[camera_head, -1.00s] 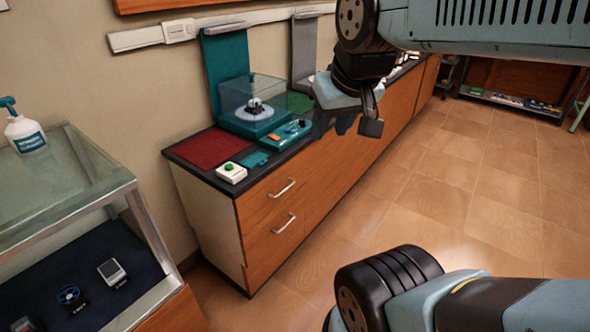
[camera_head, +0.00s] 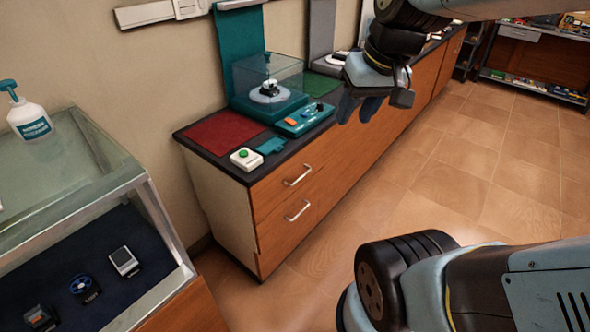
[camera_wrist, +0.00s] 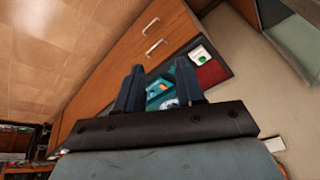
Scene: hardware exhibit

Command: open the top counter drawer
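The top counter drawer (camera_head: 275,190) is a shut orange-wood front with a silver bar handle (camera_head: 298,176), just under the dark countertop at the near end of the counter. A second drawer (camera_head: 285,231) with a similar handle sits below it. In the wrist view, the counter appears rotated, and the top handle (camera_wrist: 155,47) is the one closer to the countertop, beyond my fingers. My gripper (camera_head: 359,108) is open and empty, right of the drawer handles and above their height in the head view. Its two dark fingers stand apart in the wrist view (camera_wrist: 158,82).
The countertop holds a red mat (camera_head: 222,132), a white box with a green button (camera_head: 246,159), a teal control box (camera_head: 304,120) and a clear-covered display (camera_head: 268,95). A glass case (camera_head: 150,205) stands at left. The tiled floor (camera_head: 440,165) before the counter is clear.

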